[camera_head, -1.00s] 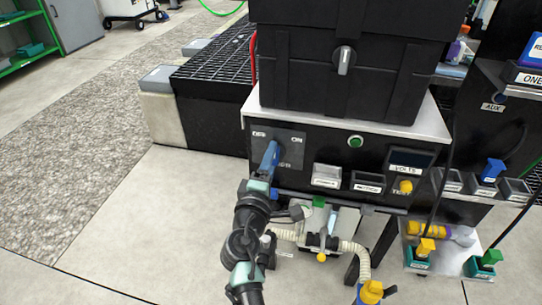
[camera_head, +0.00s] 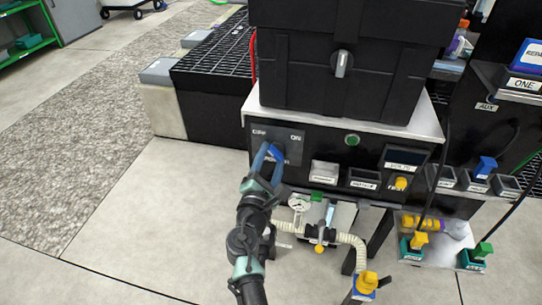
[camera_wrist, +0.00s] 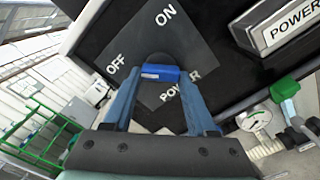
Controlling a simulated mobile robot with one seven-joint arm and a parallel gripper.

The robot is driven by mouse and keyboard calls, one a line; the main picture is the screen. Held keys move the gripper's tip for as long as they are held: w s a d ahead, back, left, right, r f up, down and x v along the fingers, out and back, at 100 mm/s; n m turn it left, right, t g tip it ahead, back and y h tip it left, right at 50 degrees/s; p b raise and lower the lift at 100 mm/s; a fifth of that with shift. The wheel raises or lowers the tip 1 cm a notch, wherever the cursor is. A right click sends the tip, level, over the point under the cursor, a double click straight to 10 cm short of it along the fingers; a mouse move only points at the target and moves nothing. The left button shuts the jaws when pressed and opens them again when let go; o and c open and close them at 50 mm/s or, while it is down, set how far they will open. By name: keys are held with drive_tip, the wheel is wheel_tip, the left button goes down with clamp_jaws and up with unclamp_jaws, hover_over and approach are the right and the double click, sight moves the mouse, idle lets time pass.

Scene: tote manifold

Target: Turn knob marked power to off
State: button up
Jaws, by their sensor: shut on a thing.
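The blue power knob (camera_wrist: 160,72) sits on a dark square plate (camera_wrist: 185,45) with the words OFF, ON and POWER. In the wrist view the knob lies between my gripper's fingertips (camera_wrist: 158,76), and the gripper is shut on it. OFF is to its left, ON is above and POWER is at the lower right. In the head view my gripper (camera_head: 268,153) is at the same plate (camera_head: 292,140) on the left of the black panel. The fingers hide much of the knob there, so its exact pointing is hard to tell.
A green button (camera_head: 352,140), white labelled boxes and a yellow TEST knob (camera_head: 401,183) are to the right on the panel. A black case (camera_head: 300,80) with a grey-handled dial stands above. A gauge (camera_head: 299,202) and a hose hang below. Floor on the left is clear.

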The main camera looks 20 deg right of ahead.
drive_tip(key=shift+f+n, duration=0.1)
drive_tip(key=shift+n, duration=0.2)
drive_tip(key=o, duration=1.4)
drive_tip(key=shift+c, duration=0.2)
drive_tip(key=shift+s, duration=0.15)
drive_tip(key=p+v, duration=0.2)
drive_tip(key=v, duration=1)
drive_tip(key=shift+s+a+p, duration=0.25)
drive_tip(key=shift+a+p, duration=0.05)
drive_tip(key=shift+p, duration=0.1)
